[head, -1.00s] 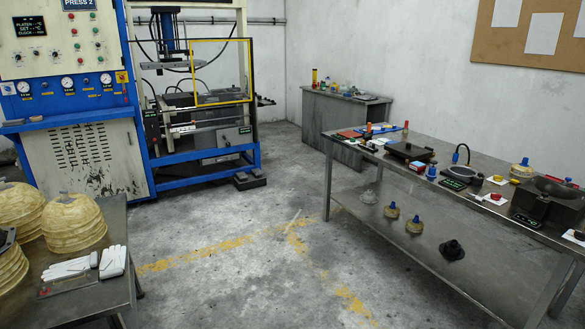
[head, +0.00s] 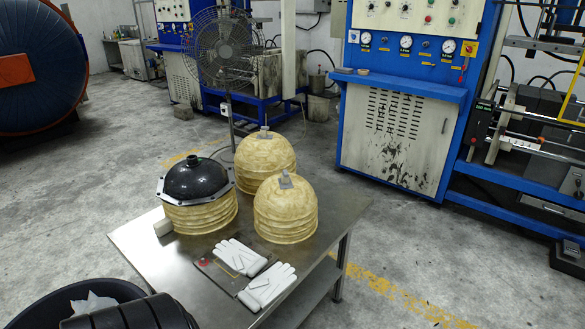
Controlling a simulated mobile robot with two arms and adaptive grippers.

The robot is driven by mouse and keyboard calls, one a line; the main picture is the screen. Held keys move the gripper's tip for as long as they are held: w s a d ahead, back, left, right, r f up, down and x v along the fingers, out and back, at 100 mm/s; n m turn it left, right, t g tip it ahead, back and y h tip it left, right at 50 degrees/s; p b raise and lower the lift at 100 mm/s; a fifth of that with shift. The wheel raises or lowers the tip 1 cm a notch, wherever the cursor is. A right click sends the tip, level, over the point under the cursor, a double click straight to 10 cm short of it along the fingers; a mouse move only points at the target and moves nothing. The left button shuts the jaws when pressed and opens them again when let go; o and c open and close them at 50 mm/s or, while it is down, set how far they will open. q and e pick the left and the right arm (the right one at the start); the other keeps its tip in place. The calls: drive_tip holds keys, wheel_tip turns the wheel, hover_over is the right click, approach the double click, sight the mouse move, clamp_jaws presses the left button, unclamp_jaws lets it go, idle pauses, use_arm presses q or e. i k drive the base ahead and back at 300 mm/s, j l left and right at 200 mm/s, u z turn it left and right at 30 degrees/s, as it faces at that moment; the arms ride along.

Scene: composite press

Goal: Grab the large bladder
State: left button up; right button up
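A black rubber-looking dome (head: 197,179) sits on top of a pale ribbed form at the left of the steel table (head: 318,258). It has a small knob on top and a grey angular flange (head: 171,199) around its base. I cannot tell for certain whether this dome is the large bladder. Two pale yellowish ribbed domes stand beside it, one behind (head: 265,155) and one in front to the right (head: 285,208), each with a small metal fitting on top. Neither of my grippers is in view.
White gloves (head: 266,285) lie at the table's front. A black tub (head: 95,288) and a dark ribbed shape (head: 130,313) are at the lower left. A stand fan (head: 222,50) is behind the table. A blue press cabinet (head: 395,120) stands behind right.

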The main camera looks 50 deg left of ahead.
sight(285, 206)
drive_tip(key=i+u, duration=0.35)
drive_tip(key=i, duration=0.2)
drive_tip(key=i+l+u, duration=0.15)
drive_tip(key=i+u, duration=0.2)
drive_tip(key=i, duration=0.15)
drive_tip(key=i+l+u, duration=0.35)
drive_tip(key=i, duration=0.15)
drive_tip(key=i+l+u, duration=0.4)
drive_tip(key=i+j, duration=0.05)
drive_tip(key=i, duration=0.05)
